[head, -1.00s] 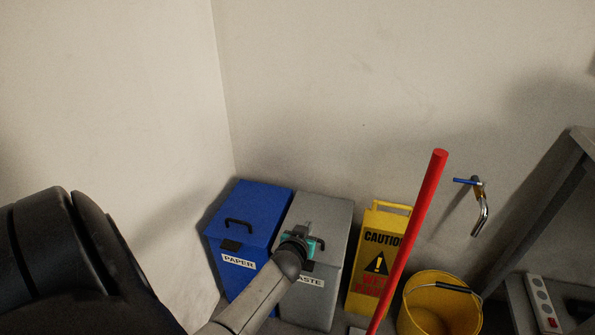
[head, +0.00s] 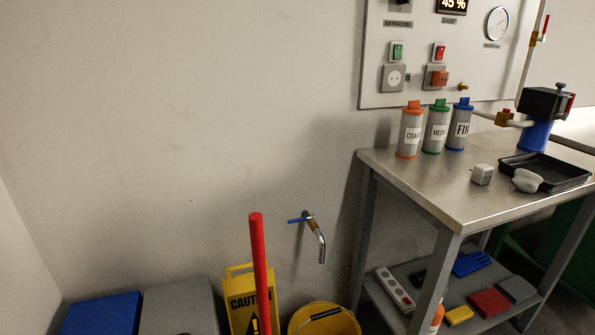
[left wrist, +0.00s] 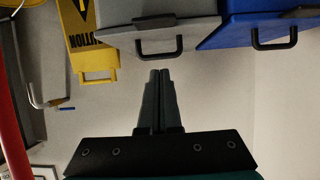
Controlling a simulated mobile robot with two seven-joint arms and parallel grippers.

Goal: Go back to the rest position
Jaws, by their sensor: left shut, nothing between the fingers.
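My left gripper (left wrist: 160,84) shows in the left wrist view, its two dark fingers together with nothing between them. It is out of the head view, and so is the left arm. Beyond its fingertips in the left wrist view is the grey bin (left wrist: 170,35) with a black handle, apart from the fingers as far as I can tell. The blue bin (left wrist: 245,25) stands beside it at the right of that view. My right gripper is in neither view.
In the head view the blue bin (head: 103,314), grey bin (head: 178,308), yellow caution sign (head: 240,300), red pole (head: 259,265) and yellow bucket (head: 325,322) line the wall. A blue-handled tap (head: 315,235) juts out. A metal table (head: 425,190) holds labelled canisters (head: 437,130) and a black tray (head: 560,175).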

